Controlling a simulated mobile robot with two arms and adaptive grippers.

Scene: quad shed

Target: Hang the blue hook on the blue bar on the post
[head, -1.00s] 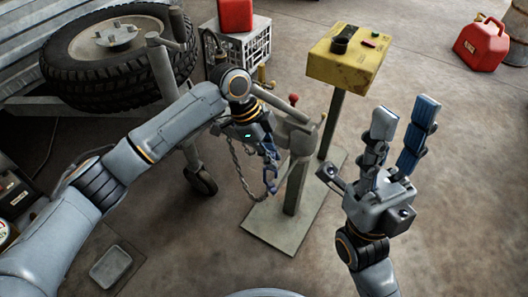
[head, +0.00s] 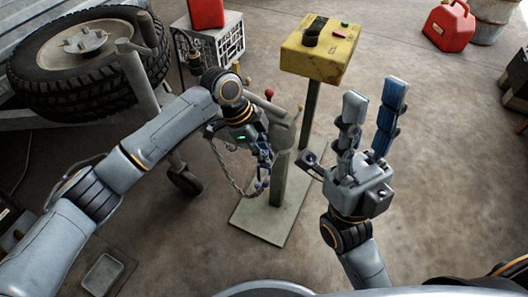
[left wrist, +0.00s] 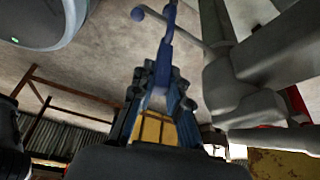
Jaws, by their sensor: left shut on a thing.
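My left gripper (head: 262,153) is shut on the blue hook (left wrist: 166,48), beside the upper part of the grey post (head: 283,170). In the left wrist view the hook rises from between the fingers (left wrist: 160,92). There it crosses a thin bar (left wrist: 178,27) with a blue ball end (left wrist: 137,13), running toward the post. I cannot tell whether hook and bar touch. A chain (head: 228,175) hangs in a loop below the gripper in the head view. The blue bar is mostly hidden there. My right gripper (head: 375,92) is open and empty, right of the post.
Other bars on the post end in a red ball (head: 269,93) and a yellow ball (head: 236,67). A yellow control box (head: 318,60) stands on a pole behind. A wheel (head: 85,60) and white crate (head: 212,45) are at the back left.

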